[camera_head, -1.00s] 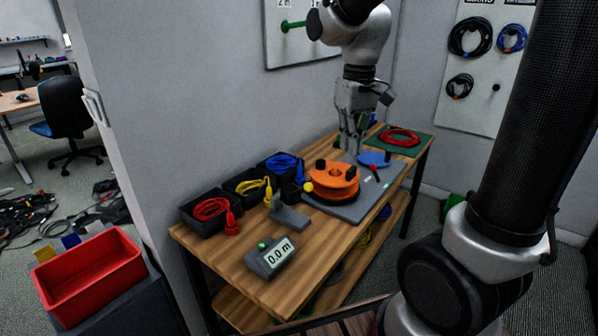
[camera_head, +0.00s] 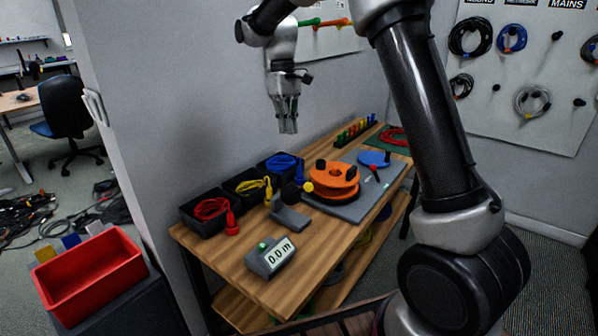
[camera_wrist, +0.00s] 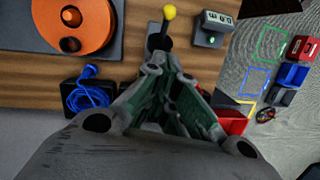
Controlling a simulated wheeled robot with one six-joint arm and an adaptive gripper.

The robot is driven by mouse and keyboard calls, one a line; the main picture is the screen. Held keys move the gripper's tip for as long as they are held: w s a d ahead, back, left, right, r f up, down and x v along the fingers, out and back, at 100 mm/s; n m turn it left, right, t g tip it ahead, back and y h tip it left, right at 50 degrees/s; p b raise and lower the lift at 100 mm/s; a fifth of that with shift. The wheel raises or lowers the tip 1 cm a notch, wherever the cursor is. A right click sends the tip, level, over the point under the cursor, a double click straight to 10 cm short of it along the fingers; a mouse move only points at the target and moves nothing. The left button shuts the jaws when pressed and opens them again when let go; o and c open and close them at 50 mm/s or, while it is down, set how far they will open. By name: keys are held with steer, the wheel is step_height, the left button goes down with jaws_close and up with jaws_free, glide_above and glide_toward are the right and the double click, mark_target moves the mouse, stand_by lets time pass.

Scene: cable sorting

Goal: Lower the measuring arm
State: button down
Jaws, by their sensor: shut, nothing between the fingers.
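The measuring arm is a dark lever with a yellow ball knob (camera_head: 308,187), beside a grey measuring stand (camera_head: 291,217) on the wooden bench. The knob and lever also show at the top of the wrist view (camera_wrist: 169,12). The lever's exact tilt is hard to tell. A meter box (camera_head: 270,257) with a green button reads 0.0 m. In the wrist view my fingers (camera_wrist: 172,75) hide part of the stand.
An orange reel (camera_head: 334,183) sits on a grey plate right of the stand. Bins hold red (camera_head: 210,208), yellow (camera_head: 250,187) and blue (camera_head: 283,163) cables. A red tray (camera_head: 85,270) stands left. The wall is close behind.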

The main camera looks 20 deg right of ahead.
glide_toward(300, 188)
steer(key=shift+w+a+f, duration=0.15)
steer(key=shift+a+f, duration=0.25)
steer(key=shift+f, duration=0.1)
steer(key=shift+w+a+f, duration=0.15)
steer(key=shift+a+f, duration=0.2)
steer(key=shift+f, duration=0.15)
steer(key=shift+s+d+f, duration=0.2)
steer(key=shift+s+f, duration=0.05)
steer(key=shift+s, duration=0.25)
steer(key=shift+s+d+f, duration=0.25)
steer(key=shift+s, duration=0.2)
steer(key=shift+s+d+f, duration=0.25)
steer(key=shift+s+f, duration=0.2)
steer(key=shift+s, duration=0.05)
steer(key=s+d+f+t+y, duration=0.2)
steer(key=s+d+f+t, duration=0.1)
steer(key=f, duration=0.5)
steer(key=shift+s+d, duration=0.45)
steer(key=shift+s, duration=0.8)
steer(key=shift+f, duration=0.15)
